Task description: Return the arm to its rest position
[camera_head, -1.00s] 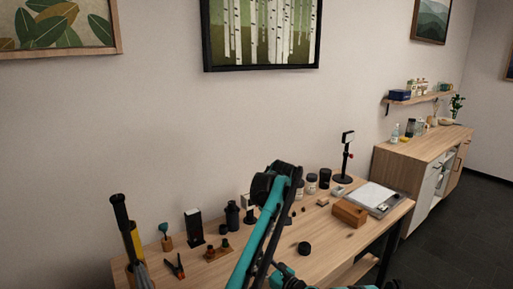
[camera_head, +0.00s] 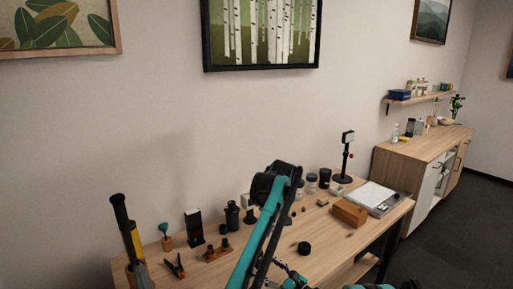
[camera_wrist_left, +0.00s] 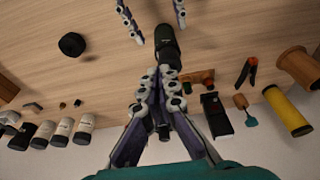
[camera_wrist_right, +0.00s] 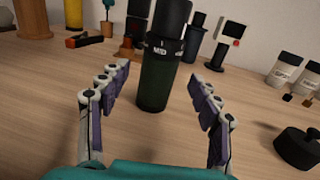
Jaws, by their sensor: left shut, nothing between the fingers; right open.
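My left gripper (camera_wrist_left: 158,80) is shut and empty, its fingertips together in the left wrist view. A dark bottle (camera_wrist_left: 168,45) shows just past those tips. I cannot tell how far apart they are. My right gripper (camera_wrist_right: 158,78) is open in the right wrist view. A dark green bottle with a black top (camera_wrist_right: 153,85) stands upright in the gap between its fingers, seemingly beyond the tips. The right fingers also show at the top of the left wrist view. In the head view a teal arm link of mine (camera_head: 262,235) crosses the table; the grippers themselves are not distinguishable there.
A sideboard (camera_head: 410,155) stands at the right. Bare tabletop lies around the puck.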

